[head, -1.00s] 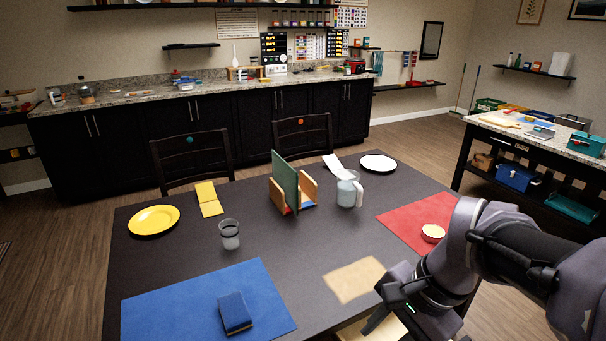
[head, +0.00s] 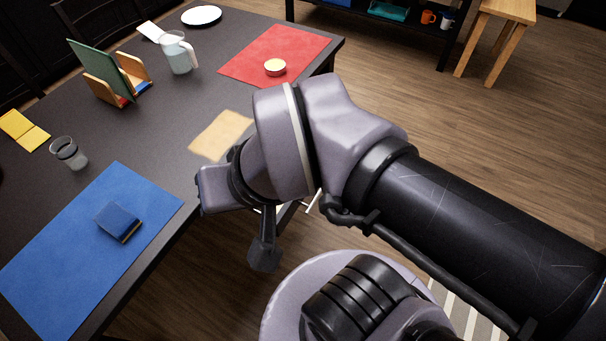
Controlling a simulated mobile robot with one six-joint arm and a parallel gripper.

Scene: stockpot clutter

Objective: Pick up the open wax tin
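The open wax tin (head: 275,67) is a small, round, shallow tin with a pale cream top. It sits upright on the red mat (head: 285,42) near the table's far right corner. My gripper (head: 265,255) hangs beside the table's near edge, below my wrist, well apart from the tin and on the near side of it. One dark finger shows; the rest of the gripper is hidden behind my arm, so its opening cannot be told.
A tan patch (head: 218,135) lies near the table edge beside my wrist.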

